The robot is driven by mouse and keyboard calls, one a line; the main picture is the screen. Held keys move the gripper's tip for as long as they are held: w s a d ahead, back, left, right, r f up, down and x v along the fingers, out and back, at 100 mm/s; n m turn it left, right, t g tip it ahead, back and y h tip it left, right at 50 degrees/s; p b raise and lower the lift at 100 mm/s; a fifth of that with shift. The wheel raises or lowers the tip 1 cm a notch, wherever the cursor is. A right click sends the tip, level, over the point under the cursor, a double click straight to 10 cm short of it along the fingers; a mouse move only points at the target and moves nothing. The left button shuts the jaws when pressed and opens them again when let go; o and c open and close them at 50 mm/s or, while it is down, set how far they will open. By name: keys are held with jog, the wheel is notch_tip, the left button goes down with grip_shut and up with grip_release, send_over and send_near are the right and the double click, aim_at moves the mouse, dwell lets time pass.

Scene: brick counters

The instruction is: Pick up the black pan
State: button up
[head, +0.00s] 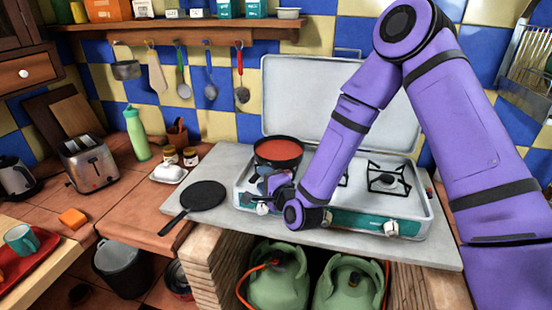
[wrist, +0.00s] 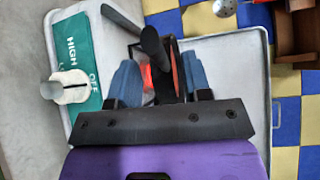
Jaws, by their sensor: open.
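A black pan with red contents (head: 279,150) sits on the left burner of the camp stove. A second, flat black pan (head: 205,194) lies empty on the grey counter left of the stove, its handle toward the front left. My gripper (head: 273,184) is low over the stove's front left, at the near side of the red-filled pan. In the wrist view my gripper (wrist: 162,80) is open, with its blue fingers apart. A black handle-like bar (wrist: 152,42) and part of the red-filled pan (wrist: 180,72) show between and beyond them. Contact is not clear.
The camp stove (head: 410,221) has a raised lid (head: 315,90) behind and knobs along its front. A white butter dish (head: 168,173) and jars stand behind the flat pan. Utensils hang above. Green gas bottles (head: 277,285) stand under the counter.

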jog(key=shift+x, duration=1.7)
grip_shut()
jog(key=shift+r, duration=0.1)
jog(key=shift+r, duration=0.1)
